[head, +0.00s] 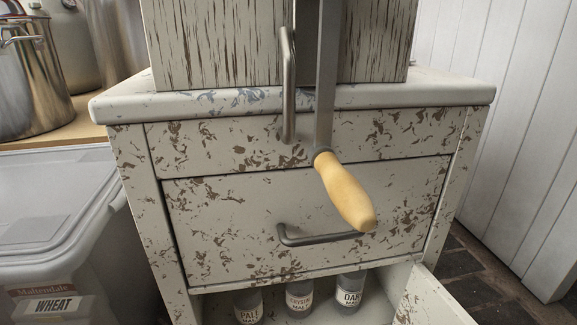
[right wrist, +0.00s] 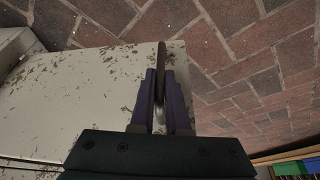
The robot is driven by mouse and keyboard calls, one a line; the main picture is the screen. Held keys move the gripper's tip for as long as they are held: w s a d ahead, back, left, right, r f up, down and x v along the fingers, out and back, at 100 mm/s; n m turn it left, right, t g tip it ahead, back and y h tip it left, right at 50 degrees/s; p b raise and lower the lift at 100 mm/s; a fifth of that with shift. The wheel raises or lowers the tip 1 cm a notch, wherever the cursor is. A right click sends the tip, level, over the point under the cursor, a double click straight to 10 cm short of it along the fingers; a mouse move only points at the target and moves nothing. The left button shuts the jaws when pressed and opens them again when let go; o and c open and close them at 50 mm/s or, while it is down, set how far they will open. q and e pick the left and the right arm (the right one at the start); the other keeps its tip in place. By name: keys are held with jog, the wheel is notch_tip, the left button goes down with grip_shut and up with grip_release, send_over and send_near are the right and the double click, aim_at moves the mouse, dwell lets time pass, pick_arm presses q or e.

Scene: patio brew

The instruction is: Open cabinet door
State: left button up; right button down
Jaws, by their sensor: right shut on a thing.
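The cabinet (head: 135,180) is cream with worn brown patches and stands in the middle of the head view. Its door (head: 432,302) stands swung outward at the lower right, with only its upper part in view. The lower compartment behind it shows open. In the right wrist view the door's pale, scuffed panel (right wrist: 85,95) fills the left side. My right gripper (right wrist: 162,78) is shut on the door's metal handle (right wrist: 161,56) near the panel's edge, with one purple finger on each side. My left gripper is in neither view.
Bottles labelled pale (head: 248,306), crystal (head: 299,300) and dark malt (head: 349,291) stand in the compartment. Above is a drawer (head: 230,215) with a bar handle. A wooden-handled crank (head: 345,190) hangs in front. A grey wheat bin (head: 50,230) stands left; brick floor (head: 480,275) lies right.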

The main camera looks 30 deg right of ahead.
jog(key=shift+a, duration=0.1)
jog(key=c, duration=0.9)
grip_release()
jog(key=shift+a, duration=0.1)
jog(key=shift+r, duration=0.15)
jog(key=p+v, duration=0.6)
jog(key=v, duration=0.3)
jog(key=shift+d+r+p, duration=0.3)
